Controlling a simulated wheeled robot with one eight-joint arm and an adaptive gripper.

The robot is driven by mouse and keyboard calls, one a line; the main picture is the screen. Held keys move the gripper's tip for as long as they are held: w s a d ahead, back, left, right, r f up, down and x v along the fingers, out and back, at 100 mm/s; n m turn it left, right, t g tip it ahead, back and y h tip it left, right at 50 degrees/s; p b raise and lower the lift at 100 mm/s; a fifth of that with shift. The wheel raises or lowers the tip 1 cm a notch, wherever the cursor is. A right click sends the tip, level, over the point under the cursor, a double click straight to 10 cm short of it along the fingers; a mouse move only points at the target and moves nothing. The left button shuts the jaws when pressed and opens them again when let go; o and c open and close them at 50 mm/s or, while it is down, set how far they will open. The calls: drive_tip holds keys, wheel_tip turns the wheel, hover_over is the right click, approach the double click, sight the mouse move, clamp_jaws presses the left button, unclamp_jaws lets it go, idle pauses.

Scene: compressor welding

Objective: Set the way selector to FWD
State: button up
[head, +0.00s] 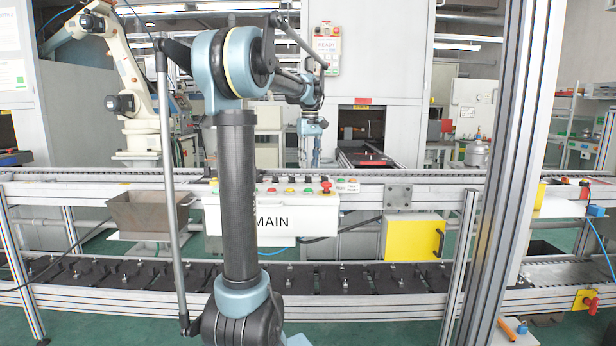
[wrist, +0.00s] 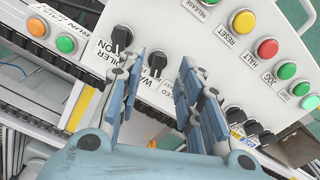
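In the wrist view, a black rotary selector (wrist: 157,64) stands on the pale control panel, with lettering beginning "WA" beside it, partly hidden by my left finger. It appears to be the way selector; which position it points to cannot be read. My gripper (wrist: 161,64) is open, its blue-grey fingers on either side of this knob in the picture. Contact cannot be told. In the head view my gripper (head: 311,150) hangs beyond the conveyor, above and behind the control box marked MAIN (head: 285,222). The knob cannot be made out there.
Another black selector (wrist: 121,38) sits close left of my fingers. A yellow RESET button (wrist: 244,22), a red HALT button (wrist: 268,48) and a green JOG button (wrist: 286,70) lie to the right. Several black knobs sit at lower right. The conveyor rail (head: 420,173) runs along the box.

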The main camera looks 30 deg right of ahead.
sight(309, 177)
drive_tip(key=shift+f, duration=2.65)
clamp_jaws()
